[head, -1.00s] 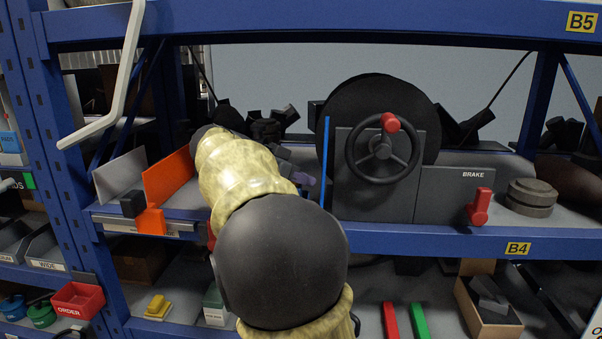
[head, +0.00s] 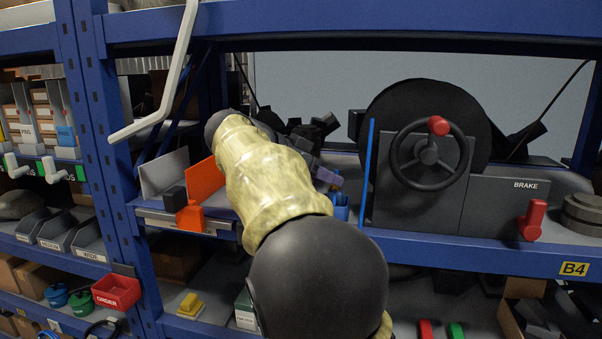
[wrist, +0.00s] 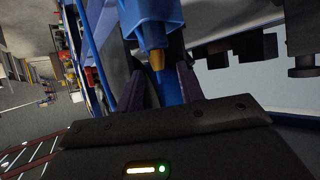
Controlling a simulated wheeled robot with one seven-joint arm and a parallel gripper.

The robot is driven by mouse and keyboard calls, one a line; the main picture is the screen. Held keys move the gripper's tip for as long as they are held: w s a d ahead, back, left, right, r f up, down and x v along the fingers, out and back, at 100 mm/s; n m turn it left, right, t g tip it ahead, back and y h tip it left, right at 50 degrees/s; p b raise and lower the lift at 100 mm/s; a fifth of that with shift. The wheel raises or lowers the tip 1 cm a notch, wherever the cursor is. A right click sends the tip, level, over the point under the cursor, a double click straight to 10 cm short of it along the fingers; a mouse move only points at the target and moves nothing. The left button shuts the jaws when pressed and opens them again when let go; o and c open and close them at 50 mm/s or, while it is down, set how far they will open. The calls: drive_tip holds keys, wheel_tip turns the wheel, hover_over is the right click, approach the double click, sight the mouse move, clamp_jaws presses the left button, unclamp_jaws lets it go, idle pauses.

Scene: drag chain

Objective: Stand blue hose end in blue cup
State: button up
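My gripper (wrist: 160,70) shows dark purple fingers spread apart, with a gap between their tips. A blue piece with a brass tip (wrist: 157,60), seemingly the hose end, lies just ahead of and between the fingers. A blue length (wrist: 169,90) runs between them, close to the right finger; I see no grip on it. The wider blue body (wrist: 150,12) at the top may be the cup; I cannot tell where the two separate. In the head view a small blue shape (head: 341,208), probably the cup, is just below my gripper (head: 328,176), partly behind my arm.
A thin blue upright strip (head: 368,170) stands right of my gripper, beside the black reel with a handwheel (head: 428,152) and red brake lever (head: 532,220). An orange plate (head: 204,180) stands to the left. A pale bent bar (head: 160,105) hangs at upper left.

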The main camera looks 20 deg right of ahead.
drive_tip(key=b+v, duration=0.1)
drive_tip(key=v, duration=0.6)
drive_tip(key=shift+b, duration=0.35)
drive_tip(key=shift+d+f, duration=0.1)
